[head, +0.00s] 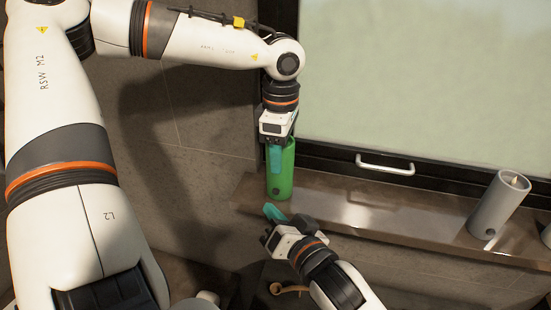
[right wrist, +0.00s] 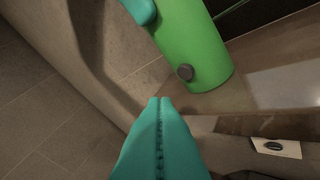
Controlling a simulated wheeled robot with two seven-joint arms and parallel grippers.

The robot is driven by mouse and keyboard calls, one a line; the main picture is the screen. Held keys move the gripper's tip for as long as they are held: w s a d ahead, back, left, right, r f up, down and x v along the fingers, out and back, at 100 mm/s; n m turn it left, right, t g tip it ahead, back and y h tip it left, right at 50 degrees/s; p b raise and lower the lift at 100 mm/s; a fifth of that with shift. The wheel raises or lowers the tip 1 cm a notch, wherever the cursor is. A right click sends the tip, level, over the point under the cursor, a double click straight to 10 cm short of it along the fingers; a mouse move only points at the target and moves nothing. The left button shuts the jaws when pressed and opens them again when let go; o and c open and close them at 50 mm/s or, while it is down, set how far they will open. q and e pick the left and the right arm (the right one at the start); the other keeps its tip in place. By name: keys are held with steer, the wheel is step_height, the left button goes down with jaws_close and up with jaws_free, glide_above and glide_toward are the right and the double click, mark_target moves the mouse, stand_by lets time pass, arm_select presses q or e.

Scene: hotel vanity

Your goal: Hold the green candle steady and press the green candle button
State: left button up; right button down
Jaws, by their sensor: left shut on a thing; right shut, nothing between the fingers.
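The green candle (head: 283,172) stands upright at the left end of the brown ledge (head: 345,206). My left gripper (head: 276,150) comes down from above and is shut on the candle's upper part. In the right wrist view the candle (right wrist: 195,45) has a round dark button (right wrist: 186,72) low on its side. My right gripper (head: 271,211) is shut and empty, just in front of the candle's base. Its closed teal fingertips (right wrist: 160,103) point toward the candle, below and left of the button in the right wrist view, with a visible gap.
A grey candle (head: 498,204) stands farther right on the ledge, with part of another light object at the right edge. A framed panel with a white handle (head: 385,164) is behind the ledge. The ledge between the candles is clear.

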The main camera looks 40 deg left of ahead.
steer(key=shift+w+a, duration=0.45)
steer(key=shift+w, duration=0.35)
stand_by(1.5)
steer(key=shift+w+a, duration=0.2)
steer(key=shift+w, duration=0.15)
steer(key=shift+w+a, duration=0.15)
steer(key=shift+w, duration=0.15)
stand_by(0.8)
steer(key=shift+s+d, duration=0.4)
steer(key=shift+s, duration=0.3)
steer(key=s+d, duration=0.1)
steer(key=s, duration=0.1)
steer(key=s+d, duration=0.1)
steer(key=s, duration=0.1)
steer(key=shift+s+d, duration=0.2)
